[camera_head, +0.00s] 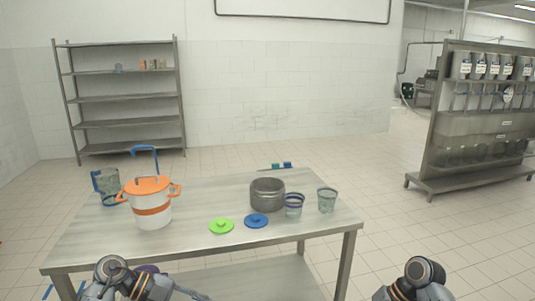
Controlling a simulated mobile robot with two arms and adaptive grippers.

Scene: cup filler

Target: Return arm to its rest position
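My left arm (125,280) shows at the bottom left, low in front of the table's near edge. A thin grey part (190,293) reaches right from it and may belong to my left gripper; whether its fingers are open or shut cannot be made out. My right arm (415,282) shows at the bottom right, to the right of the table and clear of it. Its gripper is below the picture.
The metal table (110,237) holds a white and orange pot (152,216), a blue-handled pitcher (108,187), a grey pot (267,198), two glasses (294,206) (327,201), a green lid (221,226) and a blue lid (256,220). A dispenser rack (470,128) stands at right.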

